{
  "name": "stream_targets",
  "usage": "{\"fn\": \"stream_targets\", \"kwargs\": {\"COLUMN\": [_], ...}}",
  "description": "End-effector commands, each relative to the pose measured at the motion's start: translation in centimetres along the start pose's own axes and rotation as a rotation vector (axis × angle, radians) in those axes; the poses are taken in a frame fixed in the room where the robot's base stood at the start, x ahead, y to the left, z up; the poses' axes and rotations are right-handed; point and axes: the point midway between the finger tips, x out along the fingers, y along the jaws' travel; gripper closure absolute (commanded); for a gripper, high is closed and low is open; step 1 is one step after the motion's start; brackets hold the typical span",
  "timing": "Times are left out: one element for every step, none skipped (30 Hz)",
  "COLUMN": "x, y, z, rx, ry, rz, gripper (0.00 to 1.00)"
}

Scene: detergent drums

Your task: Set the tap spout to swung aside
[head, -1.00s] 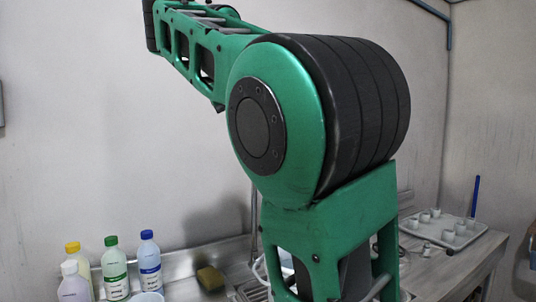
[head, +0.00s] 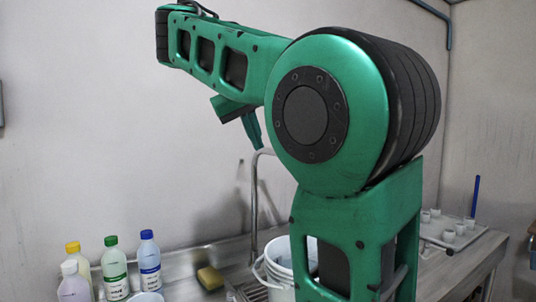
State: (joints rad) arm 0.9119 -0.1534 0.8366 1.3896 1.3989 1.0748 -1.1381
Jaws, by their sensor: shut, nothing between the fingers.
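The tap (head: 254,205) is a thin grey metal pipe rising at the back of the sink counter, left of my arm. Its top bends to the right, and the spout's outlet end is hidden behind my arm. My gripper (head: 254,144) points downward below my forearm, just above the tap's bend in the picture. It looks shut, with nothing held.
A white bucket (head: 279,262) stands by the tap, partly hidden by my arm. A yellow sponge (head: 210,278) lies left of it. Several bottles (head: 115,268) stand at the lower left. A tray with cups (head: 449,232) is at the right.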

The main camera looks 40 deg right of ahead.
Motion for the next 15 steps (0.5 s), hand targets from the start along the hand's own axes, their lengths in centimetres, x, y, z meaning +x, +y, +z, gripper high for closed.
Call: {"fn": "stream_targets", "kwargs": {"x": [0.2,0.3,0.4,0.6,0.7,0.9,1.1,1.2,1.4,1.6,1.7,1.9,2.1,2.3,2.5], "y": [-0.1,-0.1,-0.2,-0.1,-0.1,-0.1,-0.1,-0.1,-0.1,-0.1,-0.1,-0.1,-0.1,-0.1,-0.1], "z": [0.0,0.0,0.0,0.0,0.0,0.1,0.1,0.1,0.1,0.1,0.1,0.1,0.1,0.1,0.1], "rx": [-0.003,-0.003,-0.003,-0.004,-0.005,-0.004,-0.003,-0.005,-0.005,-0.004,-0.004,-0.005,-0.004,-0.004,-0.004], "ry": [0.000,-0.001,-0.001,-0.001,-0.001,-0.001,-0.001,-0.001,-0.001,-0.001,-0.001,-0.001,-0.001,-0.001,-0.001], "rz": [0.000,0.000,0.002,0.002,0.003,0.003,0.003,0.003,0.003,0.003,0.002,0.002,0.003,0.002,0.002], "gripper": [1.00,1.00,1.00,1.00,1.00,1.00,1.00,1.00,1.00,1.00,1.00,1.00,1.00,1.00,1.00]}}
